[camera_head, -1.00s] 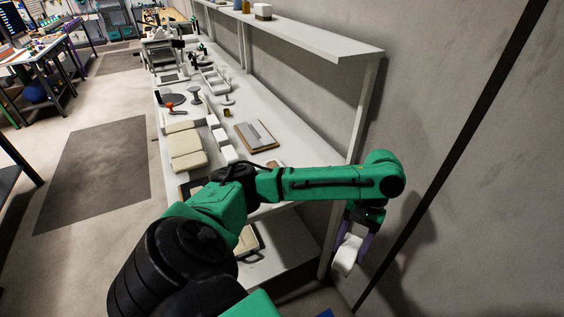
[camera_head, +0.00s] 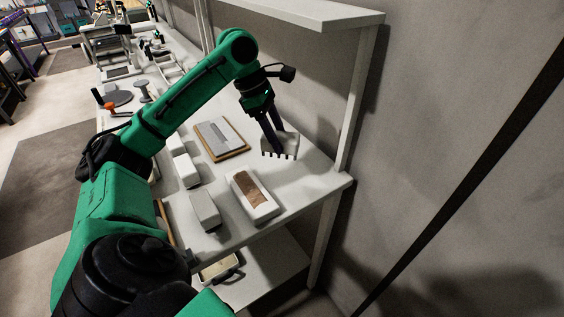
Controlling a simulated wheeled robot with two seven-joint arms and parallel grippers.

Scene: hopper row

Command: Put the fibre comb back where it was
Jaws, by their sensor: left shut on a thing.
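My left gripper (camera_head: 273,138) is shut on the fibre comb (camera_head: 287,145), a pale, flat piece with a row of short teeth along its lower edge. The comb hangs teeth downward near the back of the bench (camera_head: 304,185), close to its right end. I cannot tell whether its teeth touch the bench top. My right gripper is not in view.
A white tray with a brown inset (camera_head: 250,191) lies in front of the comb. A grey plate on a wooden board (camera_head: 220,138) lies to the left, with white blocks (camera_head: 204,211) along the front. A shelf (camera_head: 310,13) on a post overhangs the back.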

